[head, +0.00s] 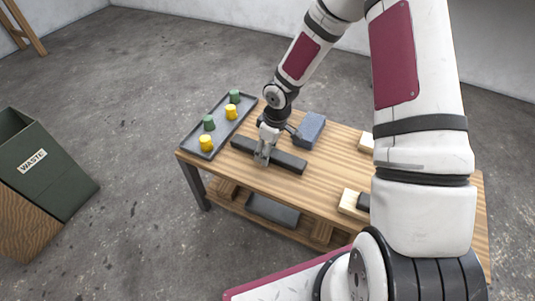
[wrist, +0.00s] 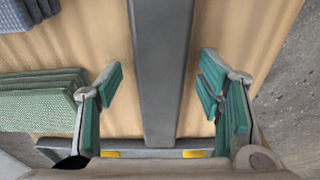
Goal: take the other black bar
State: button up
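A long black bar (head: 288,161) lies on the wooden workbench, in front of the tray. In the wrist view the bar (wrist: 163,60) runs lengthwise up the middle of the picture. My gripper (head: 262,160) is over the bar and points down at it. In the wrist view my gripper (wrist: 161,75) is open, its teal pads on either side of the bar with a gap on each side. The pads do not appear to touch the bar. A shorter dark piece (head: 363,201) shows beside a pale wood block, partly hidden by my arm.
A grey tray (head: 219,133) with green and yellow pieces stands at the bench's left end. A blue-grey block (head: 309,130) lies behind the bar. Pale wood blocks (head: 350,202) are to the right. A green textured thing (wrist: 40,100) lies left of the fingers. A waste bin (head: 40,165) stands left.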

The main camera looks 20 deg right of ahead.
grip_shut()
jog(key=shift+r, duration=0.1)
